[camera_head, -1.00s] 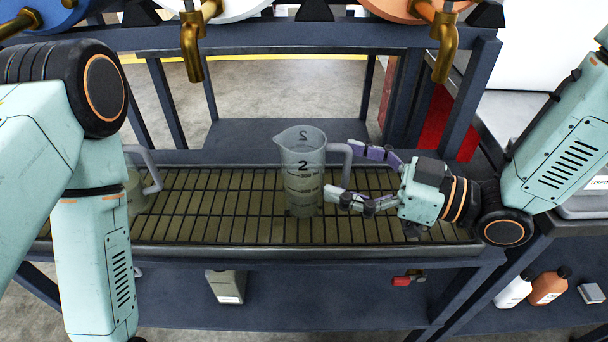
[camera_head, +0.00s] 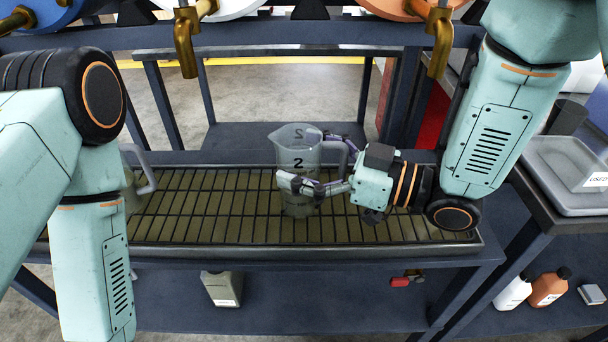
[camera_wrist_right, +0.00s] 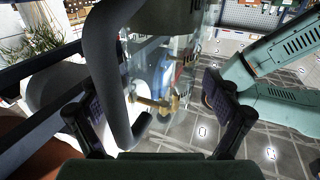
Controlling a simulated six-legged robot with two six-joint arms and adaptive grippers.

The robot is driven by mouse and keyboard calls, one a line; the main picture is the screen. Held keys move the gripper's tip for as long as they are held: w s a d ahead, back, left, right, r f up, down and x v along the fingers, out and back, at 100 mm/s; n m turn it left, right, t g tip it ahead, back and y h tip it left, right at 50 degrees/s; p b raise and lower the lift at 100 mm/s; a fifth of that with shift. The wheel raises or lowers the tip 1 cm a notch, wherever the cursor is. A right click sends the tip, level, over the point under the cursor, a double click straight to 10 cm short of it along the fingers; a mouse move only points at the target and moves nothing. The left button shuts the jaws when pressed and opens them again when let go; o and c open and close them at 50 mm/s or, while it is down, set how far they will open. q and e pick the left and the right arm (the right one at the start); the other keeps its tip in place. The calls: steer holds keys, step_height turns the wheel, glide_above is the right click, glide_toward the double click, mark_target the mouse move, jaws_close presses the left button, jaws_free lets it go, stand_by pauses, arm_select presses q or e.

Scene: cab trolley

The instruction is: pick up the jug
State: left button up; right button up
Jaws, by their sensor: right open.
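The clear jug (camera_head: 297,150), marked with a 2, stands upright on the black grid of the drip tray (camera_head: 385,250) in the head view. Its grey handle points right, toward my right arm. My right gripper (camera_head: 312,165) is open, with one finger in front of the jug and the other behind it. In the right wrist view, the jug (camera_wrist_right: 165,60) and its dark handle (camera_wrist_right: 105,70) lie between the two spread fingers of the gripper (camera_wrist_right: 160,120). I cannot tell whether the fingers touch the jug. My left arm shows at the left, but its gripper is out of view.
A second grey-handled jug (camera_head: 140,180) stands at the tray's left, partly hidden by my left arm. Brass taps (camera_head: 186,45) and (camera_head: 438,45) hang above the tray. A lower shelf holds a grey container (camera_head: 222,288). Bottles (camera_head: 548,287) stand at lower right.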

steer(key=c, duration=1.3)
